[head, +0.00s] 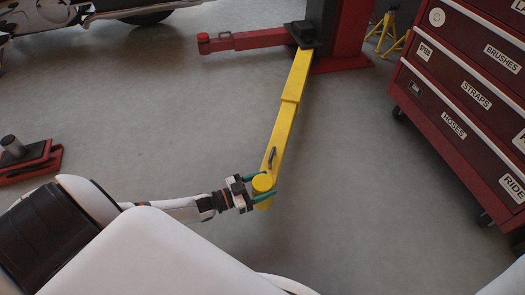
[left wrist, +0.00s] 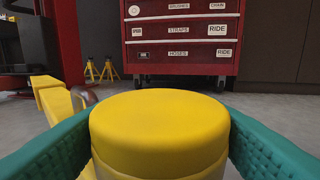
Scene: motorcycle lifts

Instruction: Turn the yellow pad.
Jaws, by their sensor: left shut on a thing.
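The yellow pad (head: 262,183) is a round disc at the near end of the yellow lift arm (head: 290,100) in the head view. In the left wrist view the pad (left wrist: 160,130) fills the lower middle. My left gripper (head: 262,189) is shut on the pad, with one green finger on each side of it. The fingers also show at both sides of the pad in the left wrist view (left wrist: 160,145). A small dark handle stands on the arm just behind the pad. My right gripper is not in view.
A red lift post (head: 340,30) carries the yellow arm and a red arm (head: 255,39). A red tool cabinet (head: 455,100) stands on the right. Yellow jack stands (head: 388,30) are behind the post. Floor between is clear.

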